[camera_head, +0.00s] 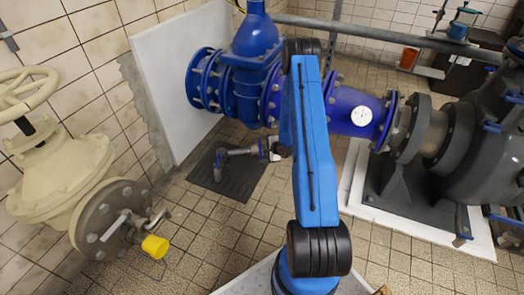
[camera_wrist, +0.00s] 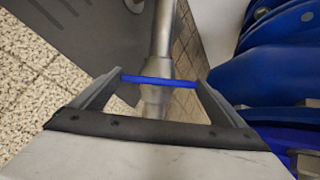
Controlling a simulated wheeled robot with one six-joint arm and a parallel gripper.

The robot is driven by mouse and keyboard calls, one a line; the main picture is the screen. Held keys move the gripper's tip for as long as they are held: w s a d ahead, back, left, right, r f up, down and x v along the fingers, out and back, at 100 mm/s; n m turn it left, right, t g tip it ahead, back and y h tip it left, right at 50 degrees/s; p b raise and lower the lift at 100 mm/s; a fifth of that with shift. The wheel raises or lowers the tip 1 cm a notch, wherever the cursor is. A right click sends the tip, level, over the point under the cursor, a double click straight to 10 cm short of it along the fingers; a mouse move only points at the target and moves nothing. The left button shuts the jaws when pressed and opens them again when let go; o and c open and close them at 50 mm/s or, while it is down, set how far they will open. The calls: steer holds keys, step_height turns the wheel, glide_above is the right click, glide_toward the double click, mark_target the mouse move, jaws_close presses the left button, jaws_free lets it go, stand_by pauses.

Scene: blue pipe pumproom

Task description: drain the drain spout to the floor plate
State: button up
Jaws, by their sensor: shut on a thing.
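The drain spout (camera_head: 238,153) is a grey metal pipe below the blue pipe, with its left end bent downward over the dark floor plate (camera_head: 240,187). In the wrist view its pipe (camera_wrist: 163,35) runs away from me, with the floor plate (camera_wrist: 75,45) to its left. My gripper (camera_head: 272,152) is at the right end of the spout, partly hidden by my arm. In the wrist view its two fingers (camera_wrist: 160,82) are shut on a thin blue handle (camera_wrist: 160,81) that lies crosswise over the spout's pipe. I cannot see any water.
A cream valve (camera_head: 60,180) stands at the left. Tiled floor (camera_head: 235,245) in front is clear.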

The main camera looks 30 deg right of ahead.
steer(key=o, duration=0.7)
steer(key=v, duration=1.7)
steer(key=shift+s+r, duration=0.15)
steer(key=shift+r, duration=0.05)
